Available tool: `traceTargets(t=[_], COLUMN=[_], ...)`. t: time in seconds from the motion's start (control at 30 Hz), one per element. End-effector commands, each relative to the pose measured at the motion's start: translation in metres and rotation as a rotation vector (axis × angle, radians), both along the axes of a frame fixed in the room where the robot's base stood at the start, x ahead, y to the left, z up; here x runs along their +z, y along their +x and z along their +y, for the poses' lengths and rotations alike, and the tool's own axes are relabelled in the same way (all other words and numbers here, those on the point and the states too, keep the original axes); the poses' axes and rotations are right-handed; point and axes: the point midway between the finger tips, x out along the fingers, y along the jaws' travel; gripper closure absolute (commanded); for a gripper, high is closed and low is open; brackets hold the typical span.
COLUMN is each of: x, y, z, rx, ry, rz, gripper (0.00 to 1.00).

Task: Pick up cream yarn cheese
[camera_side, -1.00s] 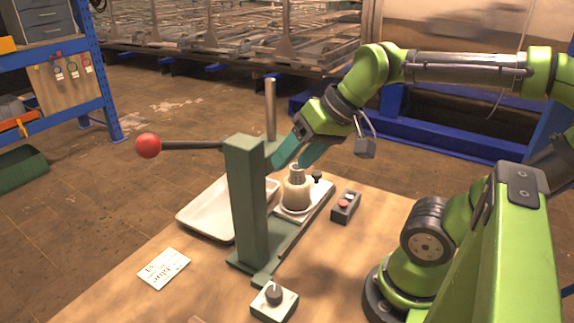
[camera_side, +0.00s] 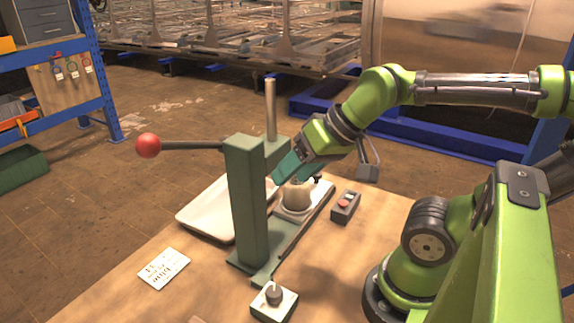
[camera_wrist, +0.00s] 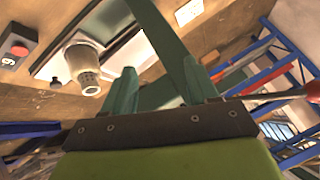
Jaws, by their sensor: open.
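The cream yarn cheese (camera_side: 296,196) stands upright on a pale plate on the rail behind the green post in the side view. In the wrist view, the cheese (camera_wrist: 83,58) has a ribbed narrow end and lies to the left of both fingers. My gripper (camera_side: 287,171) is open, with teal fingers tilted down to the left at the height of the cheese's top.
A green post (camera_side: 246,200) with a red-balled lever (camera_side: 148,146) stands close left of the cheese. A white tray (camera_side: 205,215) lies behind the post. A button box (camera_side: 346,206) is to the right, a knob box (camera_side: 274,300) in front, and a printed card (camera_side: 164,268) at the left.

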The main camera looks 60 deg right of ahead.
Motion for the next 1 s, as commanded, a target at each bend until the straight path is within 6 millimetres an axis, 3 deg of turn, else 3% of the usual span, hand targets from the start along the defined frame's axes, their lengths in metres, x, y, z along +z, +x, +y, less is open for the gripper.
traceTargets(t=[0.13,0.4,0.67,0.77,1.0], x=[0.000,0.000,0.006,0.028,0.105], y=[0.000,0.000,0.001,0.001,0.001], z=[0.000,0.000,0.000,0.000,0.000], rx=[0.000,0.000,0.000,0.000,0.001], ry=[0.000,0.000,0.001,0.000,0.000], rz=[0.000,0.000,-0.003,-0.007,-0.007], gripper=[0.38,0.00,0.00,0.00,0.00])
